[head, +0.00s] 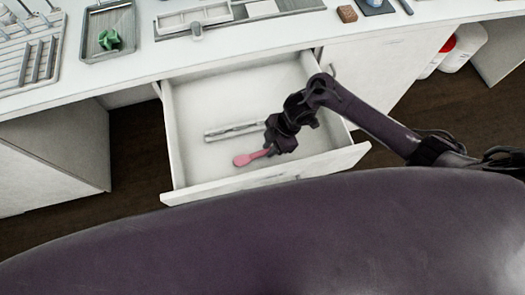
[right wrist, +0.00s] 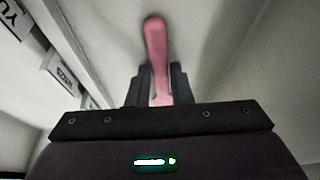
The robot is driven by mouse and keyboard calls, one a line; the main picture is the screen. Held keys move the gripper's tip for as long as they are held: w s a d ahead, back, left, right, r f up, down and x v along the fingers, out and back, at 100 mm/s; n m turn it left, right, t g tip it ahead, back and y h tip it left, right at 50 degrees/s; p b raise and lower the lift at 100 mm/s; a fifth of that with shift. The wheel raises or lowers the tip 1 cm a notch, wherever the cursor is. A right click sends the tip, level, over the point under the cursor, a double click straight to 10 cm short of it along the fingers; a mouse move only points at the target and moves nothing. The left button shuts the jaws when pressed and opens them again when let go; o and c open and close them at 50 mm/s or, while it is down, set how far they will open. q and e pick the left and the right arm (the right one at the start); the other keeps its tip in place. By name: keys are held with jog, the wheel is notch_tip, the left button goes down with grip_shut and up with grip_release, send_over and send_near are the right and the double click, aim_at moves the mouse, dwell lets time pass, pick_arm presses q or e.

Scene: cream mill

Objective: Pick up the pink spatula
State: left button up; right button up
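The pink spatula (head: 243,160) is inside the open white drawer (head: 190,185), near its front. My right gripper (head: 272,145) reaches down into the drawer at the spatula's handle. In the right wrist view, the pink spatula (right wrist: 156,45) runs between the two dark fingers of my right gripper (right wrist: 161,80). The fingers are close together on both sides of the handle and look shut on it. I cannot tell whether the spatula touches the drawer floor. My left gripper is not in view.
A grey metal utensil (head: 235,131) lies in the drawer behind the spatula. The white counter (head: 140,60) above holds a tray (head: 92,42) with a green object (head: 109,40), a rack and a small brown block (head: 347,14). White containers (head: 462,48) stand below at right.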

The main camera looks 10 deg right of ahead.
grip_shut()
